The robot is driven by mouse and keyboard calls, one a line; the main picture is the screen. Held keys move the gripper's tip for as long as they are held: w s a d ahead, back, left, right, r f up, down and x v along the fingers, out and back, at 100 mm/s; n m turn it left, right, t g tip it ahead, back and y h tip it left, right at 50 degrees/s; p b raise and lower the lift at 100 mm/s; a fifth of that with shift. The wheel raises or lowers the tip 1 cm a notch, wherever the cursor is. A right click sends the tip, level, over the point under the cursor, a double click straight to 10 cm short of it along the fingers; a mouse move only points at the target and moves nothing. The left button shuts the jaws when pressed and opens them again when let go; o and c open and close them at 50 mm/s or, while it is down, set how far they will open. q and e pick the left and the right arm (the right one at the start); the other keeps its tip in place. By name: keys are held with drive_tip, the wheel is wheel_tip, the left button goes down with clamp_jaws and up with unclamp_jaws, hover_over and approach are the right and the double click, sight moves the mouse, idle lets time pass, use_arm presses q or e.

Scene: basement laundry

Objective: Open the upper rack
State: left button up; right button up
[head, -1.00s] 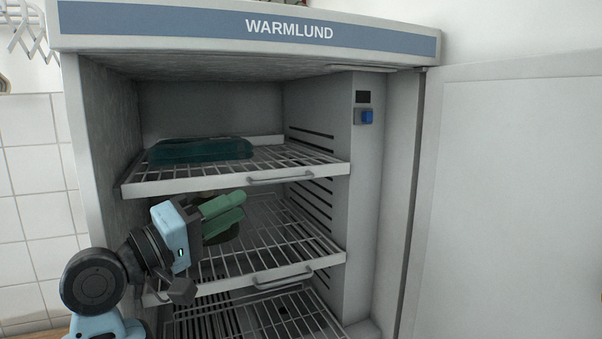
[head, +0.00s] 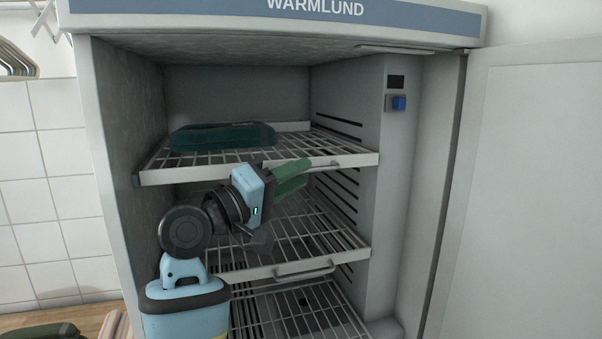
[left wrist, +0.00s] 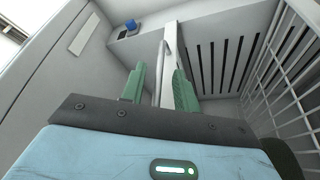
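The upper rack (head: 160,178) is a wire shelf with a white front rail, inside the open WARMLUND cabinet. Its grey bar handle (head: 326,164) is at the front rail, partly hidden by my left gripper (head: 304,173). My left gripper's green fingers point right at the handle. In the left wrist view the handle (left wrist: 160,72) runs between the two fingers (left wrist: 158,85), which stand apart with a gap showing beside it. The upper rack appears pushed in, its front rail near the cabinet opening. My right gripper is out of view.
A dark teal folded or flat item (head: 222,136) lies on the upper rack. A second rack (head: 235,274) with its own handle sits below. The cabinet door (head: 535,200) stands open at right. A blue switch (head: 398,103) is on the inner right panel.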

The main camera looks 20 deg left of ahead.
use_arm(q)
drive_tip(key=shift+x, duration=0.85)
drive_tip(key=shift+c, duration=0.3)
clamp_jaws()
